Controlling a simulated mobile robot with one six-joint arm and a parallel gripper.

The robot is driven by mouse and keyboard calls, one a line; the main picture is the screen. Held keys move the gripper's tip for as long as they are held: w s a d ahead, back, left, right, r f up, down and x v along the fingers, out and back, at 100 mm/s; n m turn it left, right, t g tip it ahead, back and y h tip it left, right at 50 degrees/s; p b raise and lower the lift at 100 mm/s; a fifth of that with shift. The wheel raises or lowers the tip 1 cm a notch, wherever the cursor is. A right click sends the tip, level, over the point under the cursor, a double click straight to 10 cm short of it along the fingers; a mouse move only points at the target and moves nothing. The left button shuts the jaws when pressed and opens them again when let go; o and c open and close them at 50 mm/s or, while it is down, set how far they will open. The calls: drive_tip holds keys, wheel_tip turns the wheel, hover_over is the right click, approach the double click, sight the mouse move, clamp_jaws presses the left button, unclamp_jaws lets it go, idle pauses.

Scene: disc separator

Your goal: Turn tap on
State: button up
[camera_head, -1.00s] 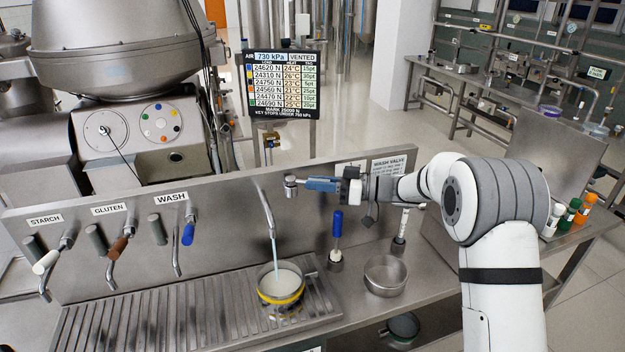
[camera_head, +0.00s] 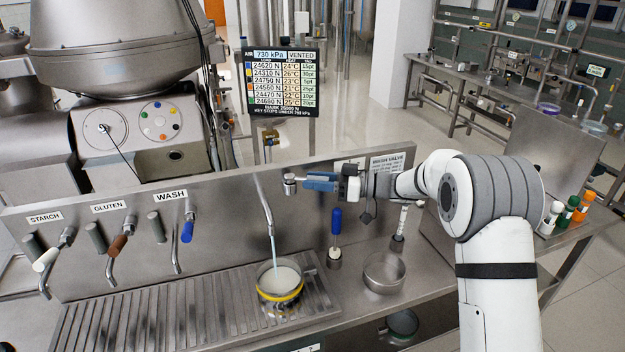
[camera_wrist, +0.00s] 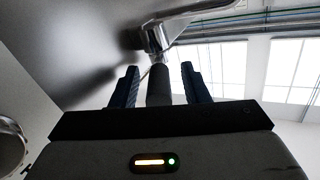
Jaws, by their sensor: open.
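The metal tap body (camera_head: 289,184) sits on the steel back panel, right of a thin spout (camera_head: 264,204). A pale stream (camera_head: 273,246) runs from the spout into a yellow-banded bowl (camera_head: 280,296) holding whitish liquid. My gripper (camera_head: 308,181) points left at the tap body with blue fingers. In the wrist view, my gripper (camera_wrist: 158,72) is open, with a dark cylindrical handle (camera_wrist: 158,88) between the fingers and visible gaps on both sides. The handle leads up to a shiny metal fitting (camera_wrist: 152,38). The fingers hide most of the handle in the head view.
STARCH, GLUTEN and WASH taps with white (camera_head: 46,260), brown (camera_head: 117,245) and blue (camera_head: 187,232) levers hang on the left. A blue-handled tool (camera_head: 336,222) stands below my gripper, with an empty metal dish (camera_head: 384,273) to its right. A display (camera_head: 281,83) stands behind the panel.

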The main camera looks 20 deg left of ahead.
drive_tip(key=b+v, duration=0.2)
drive_tip(key=v, duration=0.5)
drive_tip(key=shift+d, duration=0.35)
drive_tip(key=shift+w, duration=0.1)
